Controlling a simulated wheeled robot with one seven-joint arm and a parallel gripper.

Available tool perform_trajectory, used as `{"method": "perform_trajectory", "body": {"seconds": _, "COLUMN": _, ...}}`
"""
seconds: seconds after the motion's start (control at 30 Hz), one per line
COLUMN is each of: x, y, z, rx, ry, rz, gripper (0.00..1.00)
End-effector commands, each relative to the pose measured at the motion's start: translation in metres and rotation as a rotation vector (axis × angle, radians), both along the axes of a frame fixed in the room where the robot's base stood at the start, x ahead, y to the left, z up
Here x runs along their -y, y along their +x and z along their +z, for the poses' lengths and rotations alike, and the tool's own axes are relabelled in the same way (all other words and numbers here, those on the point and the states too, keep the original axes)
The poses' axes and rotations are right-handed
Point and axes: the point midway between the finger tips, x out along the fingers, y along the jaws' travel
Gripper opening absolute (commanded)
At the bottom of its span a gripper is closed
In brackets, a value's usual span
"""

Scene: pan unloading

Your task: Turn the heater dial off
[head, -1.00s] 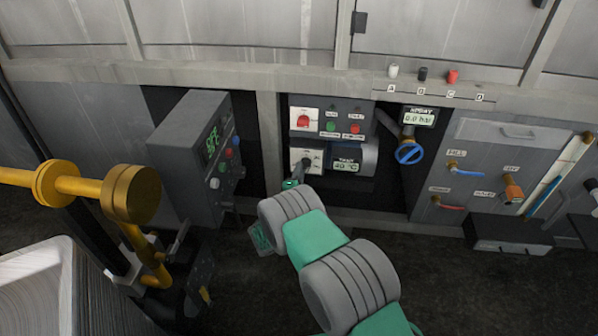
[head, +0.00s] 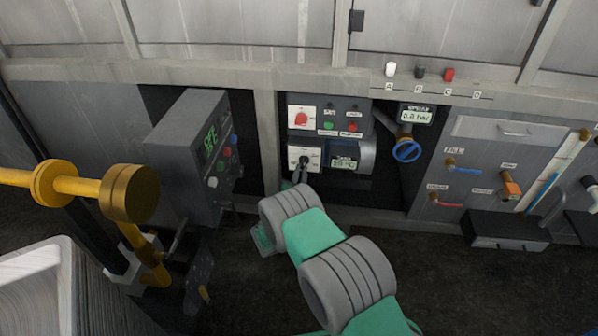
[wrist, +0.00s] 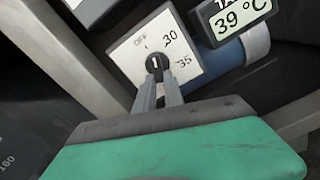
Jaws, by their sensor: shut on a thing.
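The heater dial (wrist: 155,66) is a small black knob with a white mark on a square white plate (wrist: 127,62) printed OFF, 30 and 35. In the wrist view its mark points up, between OFF and 30. My gripper (wrist: 158,82) is shut on the knob, its two grey fingers at the knob's lower part. In the head view the dial plate (head: 315,158) sits low on the middle panel, with my gripper (head: 301,169) reaching it from below. A display (wrist: 240,20) beside the plate reads 39 °C.
A red switch (head: 301,118) sits above the dial. A blue valve wheel (head: 407,151) is to the right. A grey control box (head: 190,150) and a yellow pipe (head: 60,180) stand at left.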

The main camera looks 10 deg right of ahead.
Motion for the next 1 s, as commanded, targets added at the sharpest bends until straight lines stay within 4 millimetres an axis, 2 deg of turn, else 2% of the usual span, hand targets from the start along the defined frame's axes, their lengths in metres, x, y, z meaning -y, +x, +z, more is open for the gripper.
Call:
{"method": "perform_trajectory", "body": {"seconds": 0.2, "x": 0.002, "y": 0.0004, "z": 0.0015, "rx": -0.05, "ry": -0.164, "rz": 0.001, "gripper": 0.0}}
{"method": "perform_trajectory", "body": {"seconds": 0.5, "x": 0.0043, "y": -0.0007, "z": 0.0006, "rx": -0.099, "ry": -0.314, "rz": 0.002, "gripper": 0.0}}
{"method": "perform_trajectory", "body": {"seconds": 1.0, "x": 0.0052, "y": -0.0008, "z": 0.0006, "rx": -0.114, "ry": -0.364, "rz": 0.002, "gripper": 0.0}}
